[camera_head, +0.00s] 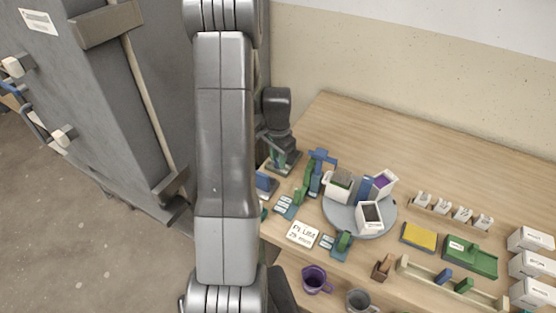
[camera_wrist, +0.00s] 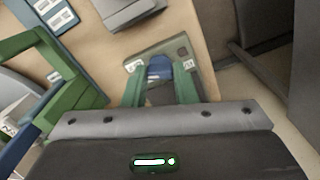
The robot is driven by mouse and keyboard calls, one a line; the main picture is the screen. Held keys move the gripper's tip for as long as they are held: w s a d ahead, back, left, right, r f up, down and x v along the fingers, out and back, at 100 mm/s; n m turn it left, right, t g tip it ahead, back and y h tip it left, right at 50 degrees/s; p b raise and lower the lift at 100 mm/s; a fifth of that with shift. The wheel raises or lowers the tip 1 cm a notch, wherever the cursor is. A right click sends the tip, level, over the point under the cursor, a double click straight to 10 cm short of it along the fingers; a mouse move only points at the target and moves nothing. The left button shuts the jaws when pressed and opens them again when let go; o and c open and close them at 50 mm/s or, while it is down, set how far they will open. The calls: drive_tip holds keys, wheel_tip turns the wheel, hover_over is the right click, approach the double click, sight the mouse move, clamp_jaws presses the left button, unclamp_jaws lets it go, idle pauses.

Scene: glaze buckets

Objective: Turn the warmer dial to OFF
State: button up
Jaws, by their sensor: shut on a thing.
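The warmer dial (camera_wrist: 160,68) is a blue knob on a grey panel (camera_wrist: 180,45) in the wrist view. Small white labels, too small to read, sit on the panel to the left and right of the knob. My gripper (camera_wrist: 161,82) has green fingers and is shut on the dial, one finger on each side. In the head view my gripper (camera_head: 276,150) is low over the warmer (camera_head: 287,165) at the table's left edge. The dial is hidden there, and I cannot read which mark it points to.
A green and blue stand (camera_head: 317,172) is close to the right of my gripper. A round grey turntable (camera_head: 345,224) with white buckets is beyond it. A label card (camera_head: 302,234), purple mug (camera_head: 315,281) and grey mug (camera_head: 360,300) are nearer. The back of the table is clear.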

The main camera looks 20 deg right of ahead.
drive_tip(key=shift+r+m, duration=0.1)
drive_tip(key=shift+m, duration=0.4)
drive_tip(key=o, duration=1)
wheel_tip(320, 180, up, 14)
drive_tip(key=shift+f+b, duration=0.15)
drive_tip(key=shift+b, duration=0.35)
wheel_tip(320, 180, down, 14)
drive_tip(key=shift+r+p, duration=0.1)
drive_tip(key=shift+p, duration=0.25)
